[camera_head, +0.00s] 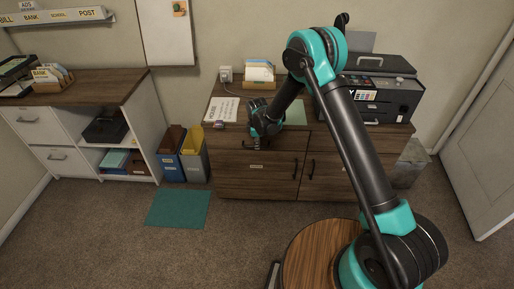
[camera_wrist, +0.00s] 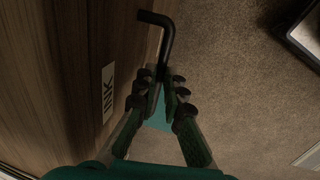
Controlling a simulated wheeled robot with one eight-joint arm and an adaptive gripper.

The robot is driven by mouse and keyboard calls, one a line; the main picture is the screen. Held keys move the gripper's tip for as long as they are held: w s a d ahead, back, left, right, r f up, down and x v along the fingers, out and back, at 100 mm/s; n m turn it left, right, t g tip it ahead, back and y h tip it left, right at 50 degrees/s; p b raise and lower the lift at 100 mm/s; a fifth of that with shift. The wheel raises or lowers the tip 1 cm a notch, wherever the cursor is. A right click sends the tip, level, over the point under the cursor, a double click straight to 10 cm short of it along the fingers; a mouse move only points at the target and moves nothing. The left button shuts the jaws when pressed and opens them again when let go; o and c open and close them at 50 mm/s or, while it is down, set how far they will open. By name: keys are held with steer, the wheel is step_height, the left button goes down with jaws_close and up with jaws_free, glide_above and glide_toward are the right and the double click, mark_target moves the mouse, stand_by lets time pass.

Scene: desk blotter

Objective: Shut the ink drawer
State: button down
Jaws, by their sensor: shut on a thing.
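The ink drawer shows in the wrist view as a brown wood front with a white INK label (camera_wrist: 108,92). Its dark bar handle (camera_wrist: 158,22) stands out from the front. My gripper (camera_wrist: 162,85) is shut on this handle, with its fingers on both sides of the bar. In the head view my gripper (camera_head: 257,143) is at the front of the brown cabinet (camera_head: 235,175), at its upper left. My gripper partly hides the handle there. I cannot tell how far the drawer stands out.
Vertical handles (camera_head: 296,168) sit on the cabinet doors below. A printer (camera_head: 390,97) and a paper sheet (camera_head: 221,109) lie on top. Blue and grey bins (camera_head: 194,165) stand to the left. A teal mat (camera_head: 178,208) lies on open carpet.

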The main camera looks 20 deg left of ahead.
steer(key=shift+w, duration=0.25)
steer(key=c, duration=1.6)
jaws_free()
step_height(320, 180, up, 12)
steer(key=s, duration=0.2)
steer(key=shift+s+d, duration=0.15)
steer(key=shift+d, duration=0.1)
steer(key=shift+f, duration=0.1)
